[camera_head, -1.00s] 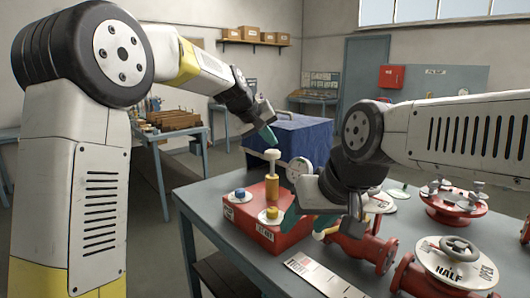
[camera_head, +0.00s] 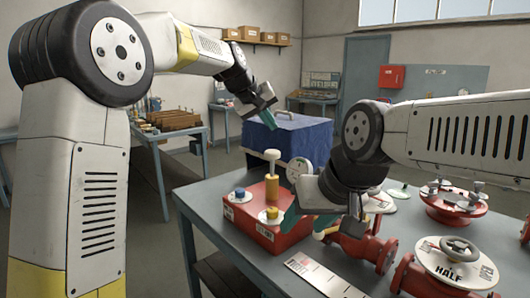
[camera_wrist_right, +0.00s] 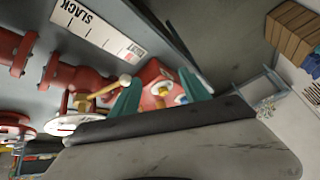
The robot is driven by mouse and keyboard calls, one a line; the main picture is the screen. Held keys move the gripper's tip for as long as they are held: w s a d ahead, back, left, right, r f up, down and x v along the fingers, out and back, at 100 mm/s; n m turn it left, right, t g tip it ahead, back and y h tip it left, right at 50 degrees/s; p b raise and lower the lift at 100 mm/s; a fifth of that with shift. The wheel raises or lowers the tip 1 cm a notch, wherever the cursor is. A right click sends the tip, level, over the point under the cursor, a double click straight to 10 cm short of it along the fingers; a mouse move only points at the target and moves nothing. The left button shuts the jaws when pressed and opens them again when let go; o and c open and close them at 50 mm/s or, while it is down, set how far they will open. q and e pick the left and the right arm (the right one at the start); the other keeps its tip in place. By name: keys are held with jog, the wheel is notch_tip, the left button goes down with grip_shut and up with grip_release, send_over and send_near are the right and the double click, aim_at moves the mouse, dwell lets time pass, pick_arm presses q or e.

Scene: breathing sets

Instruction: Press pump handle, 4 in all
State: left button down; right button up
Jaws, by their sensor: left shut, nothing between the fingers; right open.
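The pump is a red box (camera_head: 252,218) on the table, with a brass cylinder (camera_head: 272,187) topped by a pale round handle (camera_head: 272,155). The handle stands up clear of the cylinder. My left gripper (camera_head: 271,124) is shut and empty, above the handle and apart from it. My right gripper (camera_head: 300,222) is open, in front of the box's right side in the head view and partly hidden by its own wrist. In the right wrist view its teal fingers (camera_wrist_right: 160,78) stand on either side of the red box (camera_wrist_right: 152,72); whether they touch it I cannot tell.
A blue knob (camera_head: 239,193) and a yellow knob (camera_head: 272,213) sit on the box. Red pipework with valve wheels (camera_head: 460,250) fills the table's right side. A white SLACK plate (camera_wrist_right: 98,27) lies in front.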

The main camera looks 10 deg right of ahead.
grip_shut()
dwell(0.3)
dwell(1.6)
